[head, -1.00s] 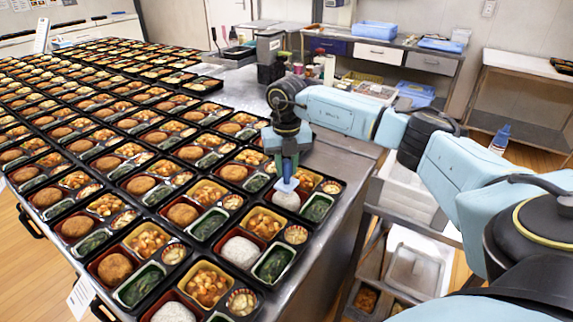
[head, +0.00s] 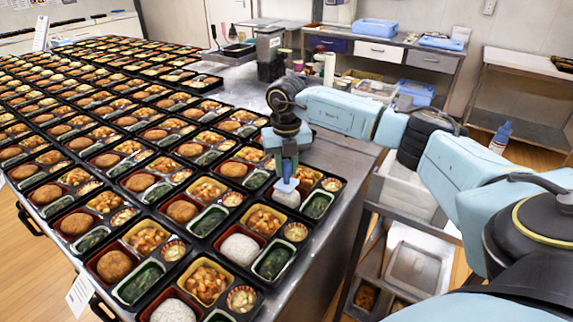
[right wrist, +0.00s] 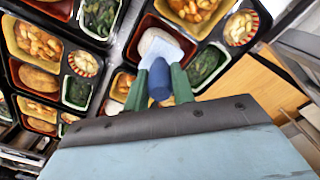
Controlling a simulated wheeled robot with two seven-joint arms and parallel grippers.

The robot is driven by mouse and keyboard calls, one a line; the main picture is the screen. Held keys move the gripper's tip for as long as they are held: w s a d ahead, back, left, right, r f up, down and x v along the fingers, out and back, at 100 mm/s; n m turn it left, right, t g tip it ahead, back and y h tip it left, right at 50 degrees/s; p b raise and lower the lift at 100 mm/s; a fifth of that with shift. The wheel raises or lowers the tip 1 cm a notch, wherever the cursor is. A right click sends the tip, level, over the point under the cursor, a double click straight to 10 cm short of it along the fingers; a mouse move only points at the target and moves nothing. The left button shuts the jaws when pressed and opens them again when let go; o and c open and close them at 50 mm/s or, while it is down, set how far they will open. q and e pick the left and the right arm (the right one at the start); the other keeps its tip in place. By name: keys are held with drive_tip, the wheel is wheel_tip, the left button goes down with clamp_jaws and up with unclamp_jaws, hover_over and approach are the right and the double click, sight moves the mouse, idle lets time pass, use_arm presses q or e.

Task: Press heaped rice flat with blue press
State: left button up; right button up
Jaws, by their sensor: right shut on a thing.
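My right gripper (head: 287,165) is shut on the blue press (head: 286,185), with its plate pointing down over white rice (head: 290,198) in a black bento tray (head: 318,219). In the right wrist view, the green fingers (right wrist: 158,88) close on both sides of the press's dark blue handle (right wrist: 160,78). The pale plate partly covers the rice (right wrist: 155,43), which sits in a red compartment. I cannot tell whether the plate touches the rice. My left gripper is not in view.
Several rows of filled bento trays cover the metal table (head: 330,180). Two nearer trays also hold white rice (head: 240,249), (head: 173,311). A blue bin (head: 374,29) sits on the back counter.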

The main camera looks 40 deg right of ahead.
sight(287, 176)
drive_tip(key=shift+f+b, duration=0.4)
drive_tip(key=shift+f, duration=0.4)
drive_tip(key=shift+f+p, duration=0.55)
drive_tip(key=shift+f, duration=0.4)
idle(3.9)
drive_tip(key=shift+r, duration=0.1)
wheel_tip(287, 176, up, 8)
drive_tip(key=p, duration=0.6)
drive_tip(key=shift+p, duration=0.4)
